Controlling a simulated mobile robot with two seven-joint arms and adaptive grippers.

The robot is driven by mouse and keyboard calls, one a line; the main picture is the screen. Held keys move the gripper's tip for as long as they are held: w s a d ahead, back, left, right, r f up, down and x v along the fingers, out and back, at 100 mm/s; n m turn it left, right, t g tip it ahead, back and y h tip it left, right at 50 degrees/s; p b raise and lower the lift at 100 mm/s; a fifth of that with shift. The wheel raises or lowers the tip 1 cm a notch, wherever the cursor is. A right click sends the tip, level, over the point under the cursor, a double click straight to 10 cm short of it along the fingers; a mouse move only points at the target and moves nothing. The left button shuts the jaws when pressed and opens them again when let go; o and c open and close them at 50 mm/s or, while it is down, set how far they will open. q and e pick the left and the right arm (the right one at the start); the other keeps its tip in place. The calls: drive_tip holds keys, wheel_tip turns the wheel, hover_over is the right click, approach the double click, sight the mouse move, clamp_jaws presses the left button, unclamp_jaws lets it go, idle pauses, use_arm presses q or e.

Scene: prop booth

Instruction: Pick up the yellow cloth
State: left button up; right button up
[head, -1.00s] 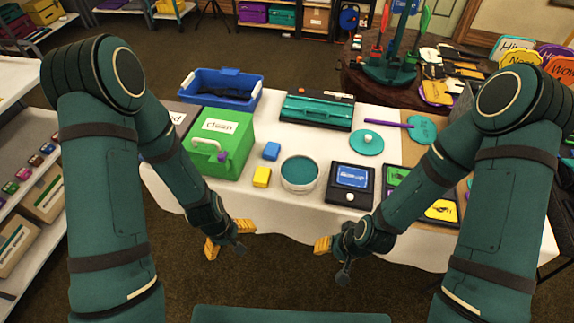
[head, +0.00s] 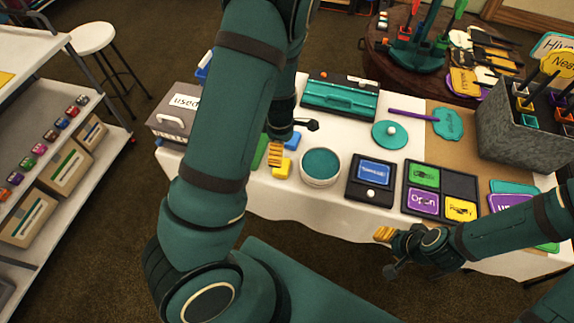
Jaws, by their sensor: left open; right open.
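A small yellow block-like piece, which I take as the yellow cloth (head: 284,170), lies on the white table left of a round teal-topped tub. A similar blue piece (head: 293,141) lies just behind it. My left gripper (head: 275,155), with yellow fingers, points down just behind and left of the yellow piece and covers part of the view there. It is open; I cannot tell whether it touches the piece. My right gripper (head: 384,235) is open and empty, in front of the table's front edge.
The round tub (head: 320,166) and a black box with a blue label (head: 371,178) stand right of the cloth. A grey "used" box (head: 172,122) stands at the left end. My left arm hides most of the green box (head: 260,152).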

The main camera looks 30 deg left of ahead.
sight(282, 166)
use_arm(q)
wheel_tip(282, 166, down, 7)
drive_tip(key=shift+r+b, duration=0.1)
drive_tip(key=shift+b, duration=0.8)
drive_tip(key=f, duration=0.1)
drive_tip(key=f+b, duration=0.1)
drive_tip(key=f, duration=0.3)
drive_tip(key=shift+w+a+f+b, duration=0.1)
drive_tip(key=shift+w+b, duration=0.15)
drive_tip(key=shift+b, duration=0.05)
use_arm(e)
drive_tip(key=f, duration=0.2)
drive_tip(key=s+f, duration=0.1)
drive_tip(key=shift+s+a+f, duration=0.15)
drive_tip(key=shift+f, duration=0.25)
use_arm(q)
drive_tip(key=c, duration=1)
